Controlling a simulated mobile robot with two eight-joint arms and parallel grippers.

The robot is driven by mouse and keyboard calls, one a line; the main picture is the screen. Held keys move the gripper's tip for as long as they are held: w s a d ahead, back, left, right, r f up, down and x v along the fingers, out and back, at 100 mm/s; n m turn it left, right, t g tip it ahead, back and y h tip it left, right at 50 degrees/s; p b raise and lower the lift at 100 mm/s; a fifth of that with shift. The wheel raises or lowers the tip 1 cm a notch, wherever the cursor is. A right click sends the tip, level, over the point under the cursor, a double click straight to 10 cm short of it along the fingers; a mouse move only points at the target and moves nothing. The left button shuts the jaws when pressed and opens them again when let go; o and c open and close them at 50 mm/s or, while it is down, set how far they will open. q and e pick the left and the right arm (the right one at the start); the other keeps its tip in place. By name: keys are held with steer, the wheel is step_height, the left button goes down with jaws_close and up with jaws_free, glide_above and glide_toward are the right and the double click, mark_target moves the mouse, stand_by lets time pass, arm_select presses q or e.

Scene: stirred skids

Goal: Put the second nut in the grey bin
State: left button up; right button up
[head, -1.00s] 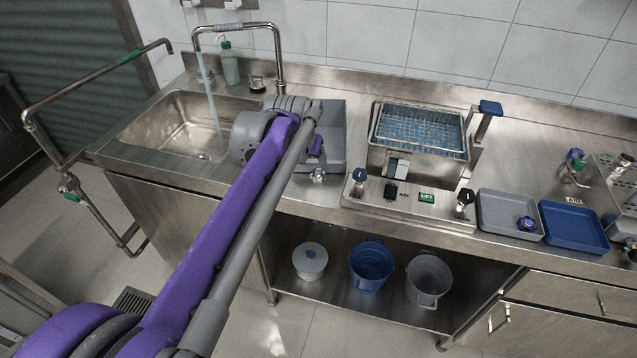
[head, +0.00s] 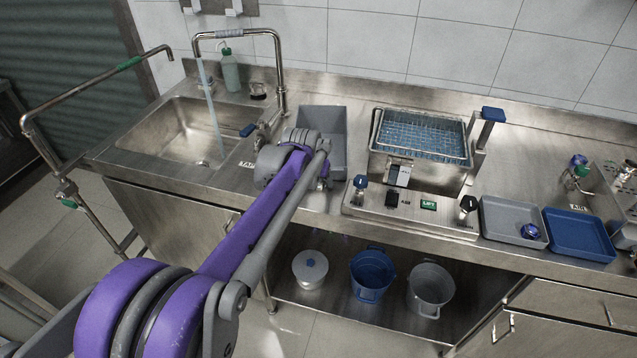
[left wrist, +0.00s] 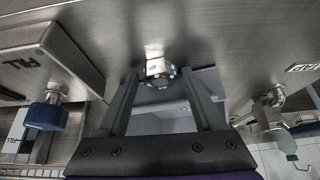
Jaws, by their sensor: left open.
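A shiny metal hex nut (left wrist: 160,70) lies on the steel counter in the left wrist view, in front of the grey bin. My left gripper (left wrist: 157,76) is open, with its two dark fingers on either side of the nut and a gap to each. The grey bin (head: 334,113) stands on the counter between the sink and the basket unit; it also shows between my fingers in the left wrist view (left wrist: 158,123). In the head view my left arm hides the nut and most of the gripper. My right gripper is not in view.
The sink (head: 175,130) with running water is left of the bin. The basket unit (head: 415,150) with its knobs stands close on the right. Farther right are a grey tray (head: 492,228) holding a blue-topped piece and a blue tray (head: 590,250). Buckets stand on the shelf below.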

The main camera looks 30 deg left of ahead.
arm_select(q)
jaws_close()
steer(key=shift+r, duration=0.1)
